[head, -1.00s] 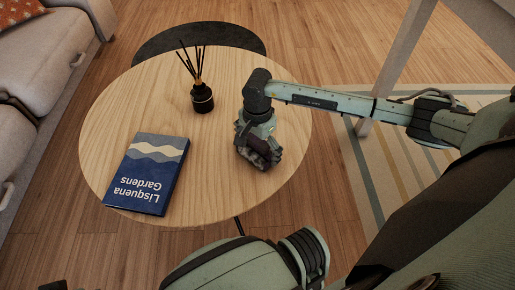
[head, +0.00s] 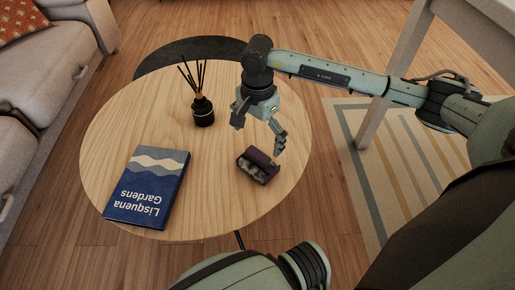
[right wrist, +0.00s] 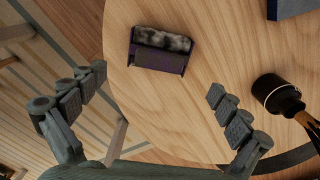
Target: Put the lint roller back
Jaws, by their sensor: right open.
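The lint roller (head: 252,170) shows as a grey, speckled fuzzy length lying along a dark purple body or holder (head: 263,159). I cannot tell whether these are one piece or two. It rests on the round wooden table (head: 215,205), near the right edge. In the right wrist view the fuzzy part (right wrist: 160,40) lies along the far side of the purple part (right wrist: 158,62). My right gripper (head: 259,134) is open and empty above and just behind it; its spread fingers (right wrist: 158,80) touch nothing. My left gripper is out of view.
A blue book (head: 148,190) lies on the table's left. A black reed diffuser (head: 203,112) with thin sticks stands behind, left of my right gripper. The table middle is bare. A sofa (head: 55,60) is at left, a pale table leg (head: 385,90) at right.

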